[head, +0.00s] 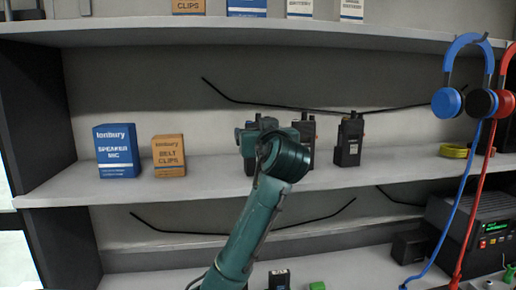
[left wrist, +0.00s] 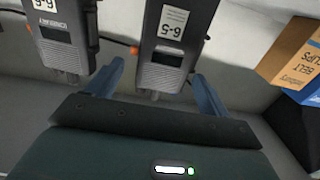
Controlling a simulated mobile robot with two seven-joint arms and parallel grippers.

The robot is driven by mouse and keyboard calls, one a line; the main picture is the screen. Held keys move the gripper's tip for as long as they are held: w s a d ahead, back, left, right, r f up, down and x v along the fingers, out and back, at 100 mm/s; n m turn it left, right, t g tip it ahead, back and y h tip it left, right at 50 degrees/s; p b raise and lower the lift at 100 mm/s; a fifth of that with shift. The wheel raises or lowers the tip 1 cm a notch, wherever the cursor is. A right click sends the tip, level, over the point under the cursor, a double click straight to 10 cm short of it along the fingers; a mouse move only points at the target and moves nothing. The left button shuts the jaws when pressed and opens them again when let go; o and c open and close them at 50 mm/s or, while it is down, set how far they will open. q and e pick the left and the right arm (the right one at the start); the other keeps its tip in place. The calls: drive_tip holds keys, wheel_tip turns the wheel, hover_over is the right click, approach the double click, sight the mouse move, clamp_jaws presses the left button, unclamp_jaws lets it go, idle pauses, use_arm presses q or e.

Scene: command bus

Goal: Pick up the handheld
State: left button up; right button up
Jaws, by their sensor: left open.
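Several black handhelds stand on the middle shelf. My left gripper (head: 258,130) is in front of the leftmost one, which it mostly hides in the head view. In the left wrist view, upside down, a handheld with a white label (left wrist: 168,48) lies between the two blue fingers of the open left gripper (left wrist: 158,72). I cannot tell whether the fingers touch it. A second labelled handheld (left wrist: 62,38) stands beside it, outside the left finger. In the head view another handheld (head: 349,141) stands upright farther right. My right gripper is not in view.
A blue speaker mic box (head: 117,150) and an orange belt clips box (head: 168,155) stand left on the shelf (head: 215,186); the belt clips box (left wrist: 292,52) shows close in the wrist view. Blue headphones (head: 464,60) hang at right. A black radio unit (head: 490,235) sits below.

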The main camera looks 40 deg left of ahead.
use_arm(q)
drive_tip(key=p+x, duration=0.1)
drive_tip(key=x, duration=0.3)
drive_tip(key=shift+a+f, duration=0.15)
drive_tip(key=c, duration=1.1)
wheel_tip(320, 180, up, 10)
drive_tip(key=shift+r+b, duration=0.1)
drive_tip(key=shift+b, duration=0.35)
